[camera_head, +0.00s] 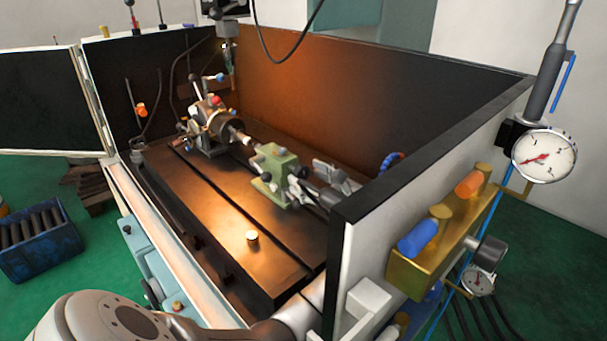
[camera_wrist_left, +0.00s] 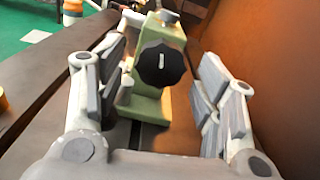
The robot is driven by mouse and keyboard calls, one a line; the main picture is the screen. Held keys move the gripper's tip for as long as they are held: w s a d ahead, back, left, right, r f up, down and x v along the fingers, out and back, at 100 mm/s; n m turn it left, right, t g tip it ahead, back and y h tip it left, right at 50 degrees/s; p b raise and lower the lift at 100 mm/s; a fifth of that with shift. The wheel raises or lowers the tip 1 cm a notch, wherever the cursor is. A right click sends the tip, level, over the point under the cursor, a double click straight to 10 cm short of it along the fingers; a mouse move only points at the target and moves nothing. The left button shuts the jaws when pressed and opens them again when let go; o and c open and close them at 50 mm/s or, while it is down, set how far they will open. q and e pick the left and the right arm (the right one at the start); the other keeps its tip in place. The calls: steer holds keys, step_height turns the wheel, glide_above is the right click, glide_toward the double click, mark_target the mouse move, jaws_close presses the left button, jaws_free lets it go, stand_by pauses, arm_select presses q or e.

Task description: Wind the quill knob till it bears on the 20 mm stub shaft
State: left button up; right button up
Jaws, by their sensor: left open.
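A green tailstock (camera_head: 275,172) stands on the dark slotted table, facing the indexing chuck (camera_head: 215,126). The pale stub shaft (camera_head: 239,137) sticks out of the chuck toward the tailstock. I cannot tell whether the tailstock's point touches it. In the left wrist view the black lobed quill knob (camera_wrist_left: 161,66), with a white mark, sits on the end of the green tailstock body (camera_wrist_left: 150,106). My left gripper (camera_wrist_left: 164,62) is open, its grey fingers on either side of the knob and apart from it. It also shows in the head view (camera_head: 318,180). My right gripper is out of view.
Dark enclosure walls (camera_head: 290,95) surround the table (camera_head: 205,205). A brass piece (camera_head: 252,237) sits on the table's near part. A machine head with a tool (camera_head: 228,45) hangs behind the chuck. A dial gauge (camera_head: 543,156) is at the right, beside a brass rack (camera_head: 440,250).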

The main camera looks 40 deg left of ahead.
arm_select(q)
steer(key=shift+w+a, duration=0.15)
steer(key=shift+a, duration=1.3)
steer(key=c, duration=1)
steer(key=shift+r+p, duration=0.15)
steer(key=shift+p, duration=0.3)
steer(key=shift+c, duration=0.2)
steer(key=m+p, duration=0.2)
steer(key=p, duration=0.4)
steer(key=shift+r+m, duration=0.15)
steer(key=shift+m, duration=0.15)
steer(key=shift+f+m+p, duration=0.2)
steer(key=shift+m+p, duration=0.1)
steer(key=shift+p, duration=0.35)
steer(key=shift+f, duration=0.1)
